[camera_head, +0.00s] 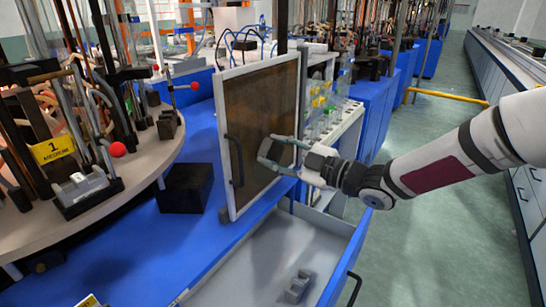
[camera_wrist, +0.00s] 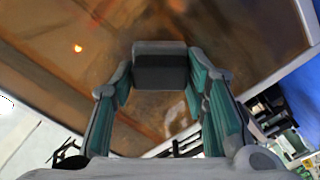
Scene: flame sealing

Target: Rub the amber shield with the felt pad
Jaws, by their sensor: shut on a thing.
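The amber shield (camera_head: 258,108) is an upright brown, see-through panel in a white frame, standing at the blue bench's edge with a dark handle on its left side. In the wrist view the shield (camera_wrist: 90,60) fills most of the background and looks smeared, with a small bright reflection. My gripper (camera_head: 270,153) is at the lower right part of the shield's face. In the wrist view my gripper (camera_wrist: 160,85) is shut on a dark grey block, the felt pad (camera_wrist: 160,68), held between the fingertips against the amber background. I cannot tell whether the pad touches the panel.
An open drawer (camera_head: 270,262) below the shield holds a small grey piece (camera_head: 298,286). A black block (camera_head: 185,188) stands on the blue bench. A round table (camera_head: 140,180) crowded with apparatus is at left. The floor aisle at right is clear.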

